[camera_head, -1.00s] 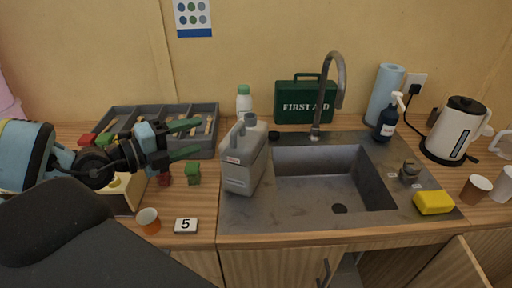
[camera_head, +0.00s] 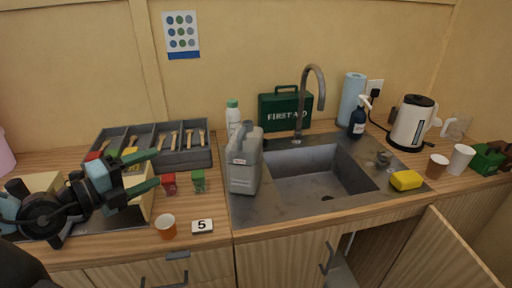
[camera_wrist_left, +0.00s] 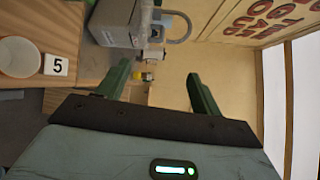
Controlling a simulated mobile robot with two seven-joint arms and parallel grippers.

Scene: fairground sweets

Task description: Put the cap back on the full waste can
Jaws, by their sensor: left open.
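The waste can (camera_head: 245,176) is a grey jerrycan with a pale label, upright on the left side of the sink's metal surround. Its body also shows at the top of the left wrist view (camera_wrist_left: 112,22). I cannot make out its mouth clearly. A small dark round thing (camera_head: 265,143) lies behind the can, left of the tap; it may be the cap, but is too small to tell. My left gripper (camera_head: 156,169) is open and empty, left of the can and apart from it. Its green fingers (camera_wrist_left: 158,84) stand wide apart in the wrist view. My right gripper is not in view.
Red (camera_head: 169,184) and green (camera_head: 198,181) blocks, a paper cup (camera_head: 166,227) and a "5" card (camera_head: 202,226) stand left of the can. A grey divided tray (camera_head: 190,158) and a white bottle (camera_head: 232,115) are behind. The sink basin (camera_head: 300,180) is empty.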

